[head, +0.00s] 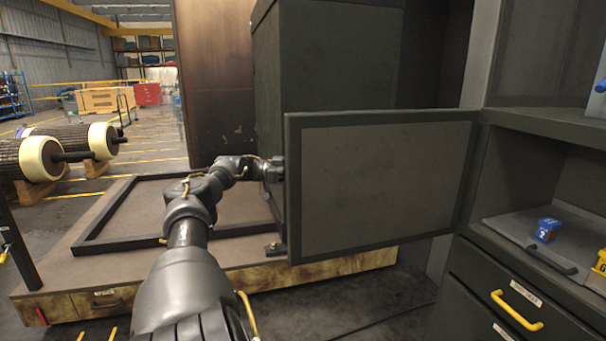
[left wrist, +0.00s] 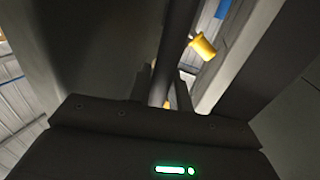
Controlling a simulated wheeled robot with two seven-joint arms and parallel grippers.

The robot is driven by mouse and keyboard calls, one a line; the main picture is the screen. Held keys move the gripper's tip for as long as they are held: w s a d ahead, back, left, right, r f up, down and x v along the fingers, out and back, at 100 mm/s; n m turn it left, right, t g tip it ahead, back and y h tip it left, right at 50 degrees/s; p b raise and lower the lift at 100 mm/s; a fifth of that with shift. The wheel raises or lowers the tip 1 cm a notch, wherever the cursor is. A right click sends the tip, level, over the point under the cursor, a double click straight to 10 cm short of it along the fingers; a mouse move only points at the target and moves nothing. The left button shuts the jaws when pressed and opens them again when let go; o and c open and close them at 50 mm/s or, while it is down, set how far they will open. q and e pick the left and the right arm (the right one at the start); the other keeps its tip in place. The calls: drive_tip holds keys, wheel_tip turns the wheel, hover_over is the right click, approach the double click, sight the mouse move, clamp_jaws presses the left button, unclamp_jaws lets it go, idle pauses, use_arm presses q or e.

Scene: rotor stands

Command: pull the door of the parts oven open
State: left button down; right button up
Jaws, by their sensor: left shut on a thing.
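The oven door (head: 380,180) is a dark grey-green panel with a raised rim, in the middle of the head view. Its right edge meets the cabinet and its left edge stands out towards me, in front of the tall dark housing (head: 325,60) behind it. My left gripper (head: 273,170) is at the door's left edge, partly hidden by it. In the left wrist view its fingers (left wrist: 164,88) are shut around a dark bar (left wrist: 180,35), which looks like the door handle. My right gripper is out of view.
A low bench (head: 190,279) with a dark frame lies to the left, below my arm. Rotors (head: 40,158) stand far left.

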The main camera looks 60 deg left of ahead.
use_arm(q)
drive_tip(key=c, duration=1.3)
unclamp_jaws()
drive_tip(key=shift+w+f, duration=0.1)
drive_tip(key=shift+w, duration=0.05)
drive_tip(key=shift+b+v, duration=0.9)
drive_tip(key=shift+v, duration=2.95)
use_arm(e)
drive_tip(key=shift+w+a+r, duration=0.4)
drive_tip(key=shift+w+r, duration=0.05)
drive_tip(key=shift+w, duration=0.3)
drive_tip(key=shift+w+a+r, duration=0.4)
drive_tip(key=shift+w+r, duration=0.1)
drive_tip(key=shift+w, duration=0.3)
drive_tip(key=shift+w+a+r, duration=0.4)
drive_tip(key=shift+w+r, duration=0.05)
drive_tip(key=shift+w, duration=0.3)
